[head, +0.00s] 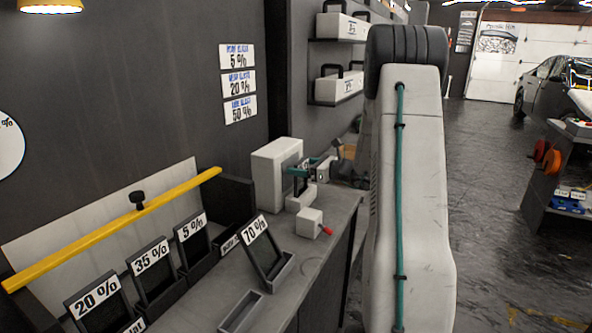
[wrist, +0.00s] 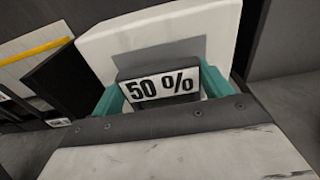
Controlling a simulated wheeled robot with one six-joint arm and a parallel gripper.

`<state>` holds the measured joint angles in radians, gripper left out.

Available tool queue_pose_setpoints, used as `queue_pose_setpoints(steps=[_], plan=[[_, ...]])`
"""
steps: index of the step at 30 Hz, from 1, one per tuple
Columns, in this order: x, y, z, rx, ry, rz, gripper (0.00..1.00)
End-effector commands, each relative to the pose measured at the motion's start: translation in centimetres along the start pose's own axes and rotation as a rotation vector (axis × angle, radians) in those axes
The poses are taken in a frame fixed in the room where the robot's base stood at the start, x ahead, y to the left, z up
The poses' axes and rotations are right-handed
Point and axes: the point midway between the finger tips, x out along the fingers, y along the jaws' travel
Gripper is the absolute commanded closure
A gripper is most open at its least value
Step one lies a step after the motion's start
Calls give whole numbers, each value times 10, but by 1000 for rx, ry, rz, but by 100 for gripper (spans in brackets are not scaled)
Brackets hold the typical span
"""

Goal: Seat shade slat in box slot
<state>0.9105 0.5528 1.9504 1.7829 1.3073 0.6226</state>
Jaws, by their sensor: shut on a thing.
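My gripper (wrist: 163,88) is shut on a dark shade slat (wrist: 150,72) with a white "50 %" label, seen between the teal fingers in the wrist view. In the head view my gripper (head: 300,171) is at the front of the white box (head: 268,178) on the far part of the bench. The white box (wrist: 110,50) fills the wrist view behind the slat, with a grey recessed area (wrist: 160,57) just beyond the slat's top. The slat's lower part is hidden by my gripper. I cannot tell whether the slat is inside the slot.
Slats labelled 20 % (head: 97,300), 35 % (head: 152,268), 5 % (head: 193,238) and 70 % (head: 264,250) stand in holders on the bench (head: 290,290). An empty holder (head: 241,312) is in front. A small white block with a red knob (head: 311,223) stands near the box.

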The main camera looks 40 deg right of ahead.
Motion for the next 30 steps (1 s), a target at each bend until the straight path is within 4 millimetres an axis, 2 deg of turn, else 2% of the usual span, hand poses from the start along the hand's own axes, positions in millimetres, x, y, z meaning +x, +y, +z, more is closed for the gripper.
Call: queue_pose_setpoints(steps=[7,8,9,10,21,26,30], plan=[[0,0,-5,2,0,0,62],[0,0,-5,1,0,0,17],[0,0,-4,1,0,0,6],[0,0,-4,1,0,0,1],[-1,0,2,-1,-1,0,1],[-28,-1,0,2,0,-5,1],[-60,-2,0,1,0,-6,1]])
